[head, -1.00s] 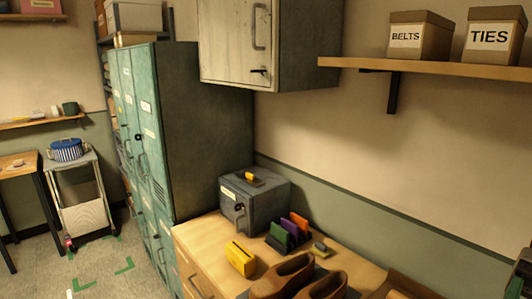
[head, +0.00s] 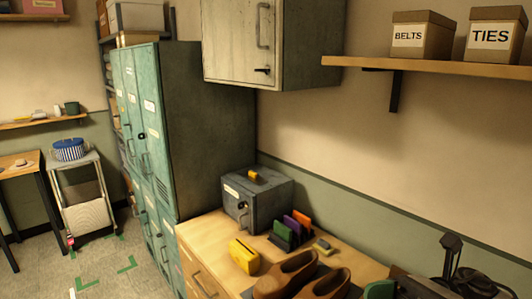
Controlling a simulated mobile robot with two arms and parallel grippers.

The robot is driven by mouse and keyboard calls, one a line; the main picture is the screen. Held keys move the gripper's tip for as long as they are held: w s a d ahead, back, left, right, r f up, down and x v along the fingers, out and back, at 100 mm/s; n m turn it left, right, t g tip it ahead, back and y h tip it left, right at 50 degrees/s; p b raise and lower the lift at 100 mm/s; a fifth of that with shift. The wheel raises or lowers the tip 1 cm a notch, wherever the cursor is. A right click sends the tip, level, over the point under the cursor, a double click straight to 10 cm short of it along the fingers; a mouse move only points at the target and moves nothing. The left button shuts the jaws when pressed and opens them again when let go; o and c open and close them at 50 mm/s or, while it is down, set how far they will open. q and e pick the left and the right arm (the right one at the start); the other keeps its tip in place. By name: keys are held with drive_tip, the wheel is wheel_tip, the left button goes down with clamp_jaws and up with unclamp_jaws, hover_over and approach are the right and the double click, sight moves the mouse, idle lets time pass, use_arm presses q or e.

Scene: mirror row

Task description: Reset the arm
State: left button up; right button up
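My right gripper (head: 452,245) is at the lower right of the head view, dark, with part of my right arm behind it. It is above the right end of the wooden counter, in front of the green-and-cream wall. Its fingers are small and dark, so I cannot tell whether they are open or shut. I see nothing clearly held in it. My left gripper is not in view.
The counter (head: 203,232) holds brown shoes (head: 287,272), a yellow block (head: 244,256), coloured upright pieces (head: 290,231) and a grey metal box (head: 262,199). Above are a wall cabinet (head: 230,42) and a shelf (head: 440,67) with boxes. Green lockers (head: 150,110) stand left.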

drive_tip(key=w+a+f+m+t, duration=0.2)
drive_tip(key=a+m+t, duration=0.1)
drive_tip(key=m+t, duration=0.5)
drive_tip(key=w+a+f+m+t, duration=0.1)
drive_tip(key=w+a+m+t, duration=0.25)
drive_tip(key=m+t, duration=0.45)
wheel_tip(320, 180, down, 8)
drive_tip(key=d+m+t+h, duration=0.2)
drive_tip(key=m+t+h, duration=0.2)
drive_tip(key=m+h, duration=1.1)
drive_tip(key=s+d+f+m+g+h, duration=0.25)
drive_tip(key=s+f+m+g, duration=0.35)
drive_tip(key=s+f+m, duration=0.35)
drive_tip(key=s+d+f+m+g+h, duration=0.2)
drive_tip(key=s+d+f+m+g, duration=0.35)
drive_tip(key=s+m, duration=0.55)
wheel_tip(320, 180, down, 33)
drive_tip(key=a+n+g+b, duration=0.2)
drive_tip(key=b, duration=0.7)
drive_tip(key=s+d+f+g+b, duration=0.1)
drive_tip(key=s+f+b, duration=0.3)
drive_tip(key=s+f, duration=0.5)
drive_tip(key=s+d+f+b, duration=0.1)
drive_tip(key=s+f+b, duration=0.2)
drive_tip(key=s+f, duration=0.5)
wheel_tip(320, 180, down, 9)
drive_tip(key=shift+s+d+f+g+b, duration=0.2)
drive_tip(key=shift+s+d+g+b, duration=0.15)
drive_tip(key=shift+s+d+b, duration=0.05)
